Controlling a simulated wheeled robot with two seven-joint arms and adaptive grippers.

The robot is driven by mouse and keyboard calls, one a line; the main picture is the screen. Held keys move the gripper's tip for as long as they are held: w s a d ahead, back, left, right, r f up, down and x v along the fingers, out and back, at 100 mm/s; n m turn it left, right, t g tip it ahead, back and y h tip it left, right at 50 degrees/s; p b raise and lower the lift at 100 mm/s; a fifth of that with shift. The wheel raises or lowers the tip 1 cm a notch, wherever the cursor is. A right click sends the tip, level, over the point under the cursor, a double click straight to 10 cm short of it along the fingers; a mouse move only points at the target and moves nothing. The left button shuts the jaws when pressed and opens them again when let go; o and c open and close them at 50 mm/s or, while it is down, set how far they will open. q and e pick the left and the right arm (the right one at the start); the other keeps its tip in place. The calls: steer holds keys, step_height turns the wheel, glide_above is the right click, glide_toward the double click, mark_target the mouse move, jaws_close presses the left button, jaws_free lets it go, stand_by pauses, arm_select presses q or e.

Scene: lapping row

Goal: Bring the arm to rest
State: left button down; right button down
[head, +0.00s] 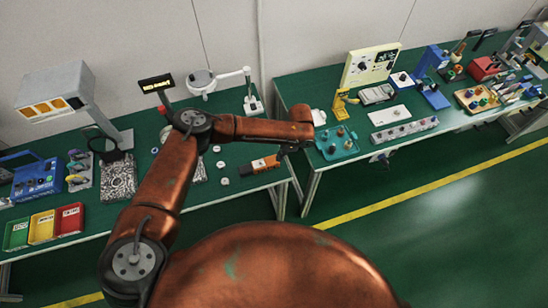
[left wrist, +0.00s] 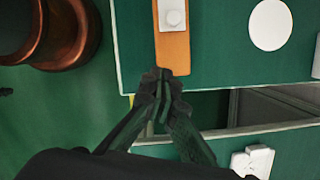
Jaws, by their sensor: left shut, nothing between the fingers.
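My left arm (head: 165,180) comes in copper-coloured from the lower left and bends across the near bench toward the right. My left gripper (head: 286,149) is small and dark at its end, partly hidden by the wrist, near the bench's right end. In the left wrist view its fingers (left wrist: 163,76) are together and empty. They overlap the picture of the end of an orange block with a white plate (left wrist: 172,48). I cannot tell whether they touch it. The same orange block (head: 260,164) lies on the bench in the head view. My right gripper is not in view.
The left green bench (head: 230,182) carries a grey lamp (head: 55,88), green, yellow and red trays (head: 42,226), and a magnifier lamp (head: 203,80). The right bench (head: 300,88) holds a teal tray (head: 337,143) and several tools. A gap separates the benches. The green floor (head: 450,225) is clear at right.

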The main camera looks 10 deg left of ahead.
arm_select(q)
steer(key=v, duration=0.8)
steer(key=shift+a+r, duration=0.2)
steer(key=shift+a, duration=0.05)
